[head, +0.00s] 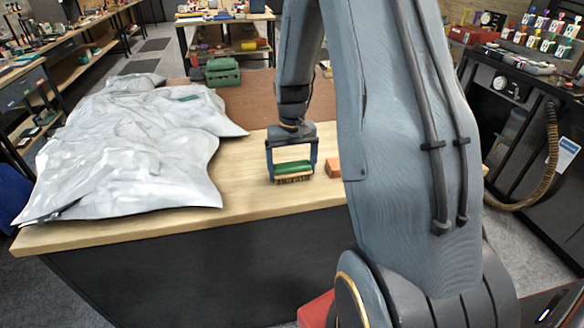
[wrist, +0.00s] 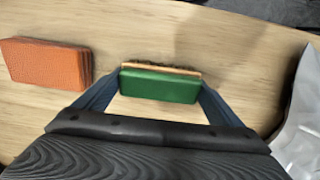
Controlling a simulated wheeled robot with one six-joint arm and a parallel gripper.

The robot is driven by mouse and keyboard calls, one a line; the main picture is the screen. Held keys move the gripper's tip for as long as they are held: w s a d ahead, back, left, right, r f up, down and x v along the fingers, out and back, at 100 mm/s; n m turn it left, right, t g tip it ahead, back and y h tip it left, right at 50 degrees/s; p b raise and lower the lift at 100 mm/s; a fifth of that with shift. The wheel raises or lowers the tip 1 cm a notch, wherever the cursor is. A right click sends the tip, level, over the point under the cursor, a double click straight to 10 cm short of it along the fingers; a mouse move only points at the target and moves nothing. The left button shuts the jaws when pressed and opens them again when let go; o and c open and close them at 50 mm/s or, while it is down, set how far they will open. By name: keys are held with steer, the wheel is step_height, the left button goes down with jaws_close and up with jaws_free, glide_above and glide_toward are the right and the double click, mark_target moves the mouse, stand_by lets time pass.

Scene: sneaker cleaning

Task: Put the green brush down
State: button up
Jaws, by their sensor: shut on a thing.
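The green brush (head: 293,168) has a green top, a pale wooden layer and dark bristles pointing down. My gripper (head: 292,170) is shut on it, one finger at each end, over the right part of the wooden table top (head: 250,207). In the wrist view the brush (wrist: 160,84) sits level between the blue fingertips of my gripper (wrist: 160,92). The bristles are at or very near the table surface; I cannot tell whether they touch it.
An orange-brown block (wrist: 47,62) lies beside the brush, also seen in the head view (head: 333,167). A green box (head: 222,73) stands at the back. Bare wood lies in front of the brush.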

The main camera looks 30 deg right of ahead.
mark_target(292, 164)
steer(key=shift+f, duration=0.1)
steer(key=o, duration=0.7)
steer(key=shift+o, duration=0.2)
step_height(292, 164, up, 12)
steer(key=b, duration=0.4)
steer(key=s+a+f+n, duration=0.1)
steer(key=s+a+f, duration=0.1)
steer(key=s+a, duration=0.5)
steer(key=s+a+f+n+t, duration=0.1)
steer(key=s+a+f+n, duration=0.1)
steer(key=s+a, duration=0.6)
steer(key=shift+s+f+t, duration=0.2)
steer(key=shift+f+t, duration=0.1)
steer(key=shift+f, duration=0.45)
